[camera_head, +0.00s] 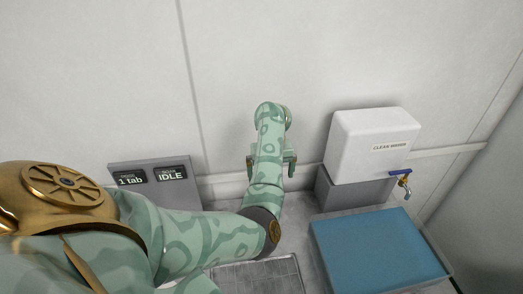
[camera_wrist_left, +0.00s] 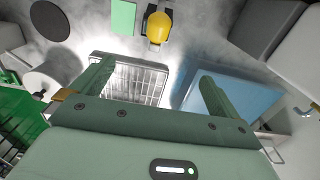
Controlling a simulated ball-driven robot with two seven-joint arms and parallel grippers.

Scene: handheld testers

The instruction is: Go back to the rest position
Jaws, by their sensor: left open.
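My left arm, pale green with darker markings, comes in from the left in the head view and bends up toward the back wall. My left gripper (camera_head: 271,170) is partly hidden behind its own wrist, with a finger showing on each side. In the left wrist view the gripper (camera_wrist_left: 155,75) has its two green fingers wide apart, with nothing between them. It is over the bench, with a metal grating and a blue surface below. My right gripper is not in view.
A white water tank (camera_head: 368,145) with a tap stands at the right, behind a blue-topped basin (camera_head: 375,250). A grey display panel (camera_head: 157,180) reads "1 tab" and "IDLE". A metal grating (camera_head: 258,276) lies in front. The wrist view shows a yellow object (camera_wrist_left: 158,27) and green crate (camera_wrist_left: 20,115).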

